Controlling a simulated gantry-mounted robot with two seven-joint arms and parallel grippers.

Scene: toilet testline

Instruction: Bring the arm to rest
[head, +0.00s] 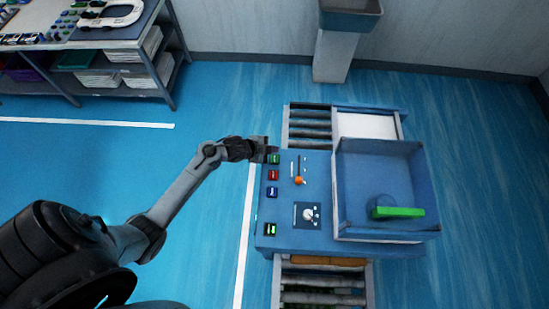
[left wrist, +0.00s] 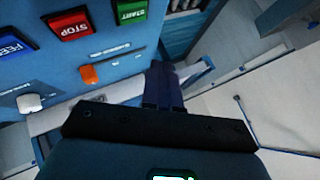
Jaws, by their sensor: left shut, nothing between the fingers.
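My left arm reaches in from the left in the head view. Its gripper (head: 266,150) is at the upper left edge of the blue control panel (head: 285,225), close to the green button (head: 273,159). In the left wrist view the gripper's fingers (left wrist: 164,88) are together and empty. That view shows the green START button (left wrist: 130,10), the red STOP button (left wrist: 71,23) and the blue FEED button (left wrist: 12,43) beyond the fingers. I cannot tell whether the gripper touches the panel. My right gripper is not in view.
The panel also has an orange knob (head: 299,181) and a white knob (head: 308,214). A blue open box (head: 385,165) with a green bar (head: 398,213) stands at its right. A roller conveyor (head: 308,128) runs behind. A shelf table (head: 165,55) is at the upper left. The blue floor at left is clear.

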